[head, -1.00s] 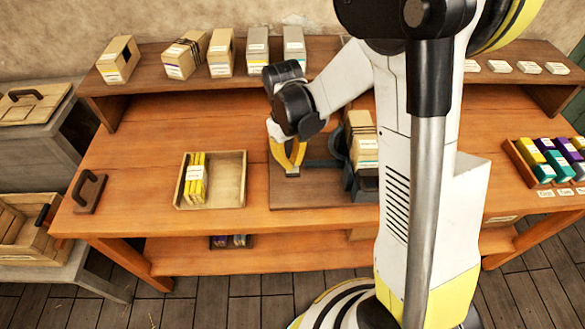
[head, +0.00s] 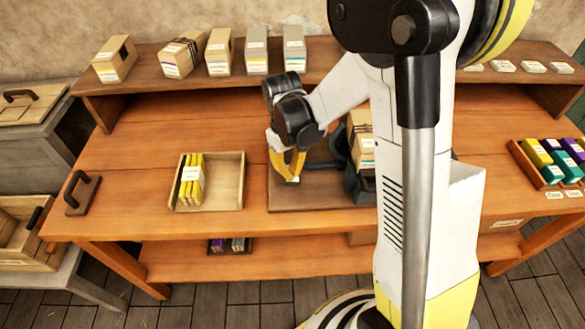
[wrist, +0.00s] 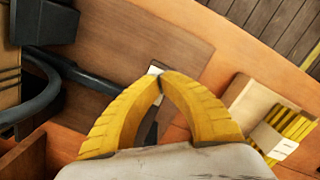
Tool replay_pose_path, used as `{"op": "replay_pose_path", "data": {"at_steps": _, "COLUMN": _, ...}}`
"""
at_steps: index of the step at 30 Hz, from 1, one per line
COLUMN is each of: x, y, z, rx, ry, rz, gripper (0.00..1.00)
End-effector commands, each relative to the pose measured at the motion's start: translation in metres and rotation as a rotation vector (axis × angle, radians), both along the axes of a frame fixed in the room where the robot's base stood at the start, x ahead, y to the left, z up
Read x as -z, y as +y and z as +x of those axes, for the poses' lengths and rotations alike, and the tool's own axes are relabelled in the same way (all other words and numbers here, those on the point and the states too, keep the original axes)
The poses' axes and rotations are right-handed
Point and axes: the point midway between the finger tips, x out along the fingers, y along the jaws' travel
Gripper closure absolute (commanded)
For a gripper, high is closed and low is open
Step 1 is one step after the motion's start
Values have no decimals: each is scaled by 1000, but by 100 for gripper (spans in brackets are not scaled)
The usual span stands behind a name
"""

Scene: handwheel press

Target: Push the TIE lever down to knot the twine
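The press (head: 359,183) is a dark frame on a brown board (head: 318,200) on the workbench, with a twine-wrapped box (head: 361,133) in it. A dark bar, seemingly the TIE lever (head: 322,165), reaches left from the press toward my gripper (head: 292,180). In the wrist view the lever (wrist: 88,82) runs to the yellow fingers of my gripper (wrist: 160,79). The fingertips meet, pointing down over the board. A small pale label (wrist: 154,70) shows just beyond them. The fingers hide the lever's end, so I cannot tell whether they touch it.
A wooden tray (head: 229,183) with yellow packets (head: 192,181) stands left of the board. A dark handled block (head: 82,194) is at the bench's left end. Boxes (head: 217,52) line the back shelf. A crate of coloured packets (head: 526,165) is at right.

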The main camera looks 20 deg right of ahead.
Motion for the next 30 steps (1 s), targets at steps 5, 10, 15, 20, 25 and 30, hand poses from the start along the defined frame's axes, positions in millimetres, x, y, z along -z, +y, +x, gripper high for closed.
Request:
{"op": "replay_pose_path", "data": {"at_steps": 5, "x": -8, "y": 7, "z": 22, "rx": -2, "ry": -3, "rz": 1, "gripper": 100}}
{"op": "replay_pose_path", "data": {"at_steps": 10, "x": -9, "y": 9, "z": 27, "rx": -1, "ry": -4, "rz": 1, "gripper": 100}}
{"op": "replay_pose_path", "data": {"at_steps": 15, "x": -9, "y": 9, "z": 27, "rx": -1, "ry": -4, "rz": 1, "gripper": 100}}
{"op": "replay_pose_path", "data": {"at_steps": 20, "x": -23, "y": 9, "z": 28, "rx": -1, "ry": -4, "rz": 0, "gripper": 100}}
{"op": "replay_pose_path", "data": {"at_steps": 25, "x": -57, "y": 10, "z": 31, "rx": -1, "ry": -5, "rz": 1, "gripper": 100}}
{"op": "replay_pose_path", "data": {"at_steps": 30, "x": -93, "y": 11, "z": 34, "rx": -1, "ry": -5, "rz": 1, "gripper": 100}}
